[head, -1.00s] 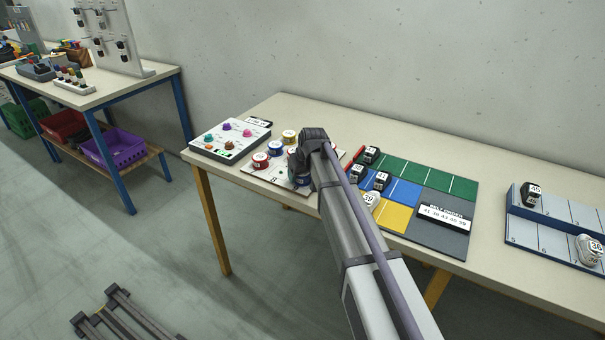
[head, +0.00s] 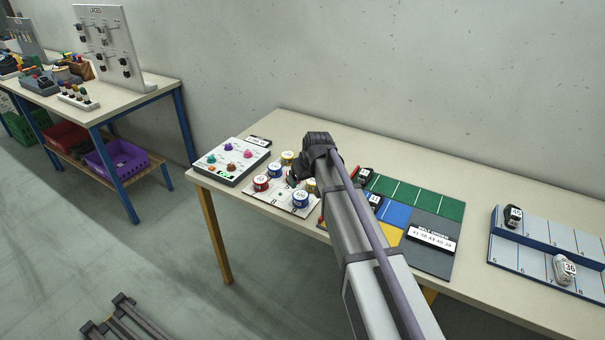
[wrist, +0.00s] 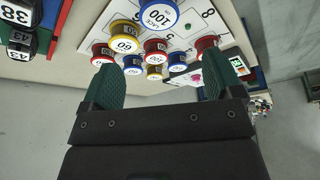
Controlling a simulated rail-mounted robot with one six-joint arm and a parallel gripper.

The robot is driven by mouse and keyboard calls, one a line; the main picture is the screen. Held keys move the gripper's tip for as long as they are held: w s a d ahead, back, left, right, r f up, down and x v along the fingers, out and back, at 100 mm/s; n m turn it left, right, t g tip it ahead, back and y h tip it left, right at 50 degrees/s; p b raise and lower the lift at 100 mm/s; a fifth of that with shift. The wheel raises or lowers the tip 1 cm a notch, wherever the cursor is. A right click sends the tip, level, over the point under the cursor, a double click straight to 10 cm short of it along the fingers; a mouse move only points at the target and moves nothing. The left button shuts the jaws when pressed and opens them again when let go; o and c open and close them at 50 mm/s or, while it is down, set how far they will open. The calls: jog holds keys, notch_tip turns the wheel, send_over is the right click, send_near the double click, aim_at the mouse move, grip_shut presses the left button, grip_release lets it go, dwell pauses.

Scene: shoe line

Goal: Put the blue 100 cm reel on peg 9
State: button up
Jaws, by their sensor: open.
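The blue reel marked 100 (wrist: 158,14) stands on the white numbered peg board (wrist: 186,30) at the top of the wrist view. A blue reel at the front of the board in the head view (head: 301,199) appears to be the same one. My gripper (wrist: 165,76) is open, with its two green fingers apart and nothing between them. It hangs over the back right of the board, apart from the blue 100 reel. An 8 is readable on the board beside that reel. I cannot make out a 9.
Smaller red, yellow and blue reels (wrist: 124,37) crowd the board near my fingers. A panel with coloured knobs (head: 233,160) is left of the board. A coloured mat (head: 420,205) with black tagged items lies right. The table's back strip is clear.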

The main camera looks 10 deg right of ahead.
jog(key=s+d+m+g, duration=0.1)
jog(key=s+d+g, duration=0.1)
jog(key=s, duration=1.3)
jog(key=s+d+m+g+h, duration=0.1)
jog(key=s+d+m+g, duration=0.1)
jog(key=s, duration=1.2)
jog(key=shift+s+d+m, duration=0.25)
jog(key=shift+s+m, duration=0.05)
jog(key=shift+s, duration=0.05)
jog(key=shift+f, duration=0.1)
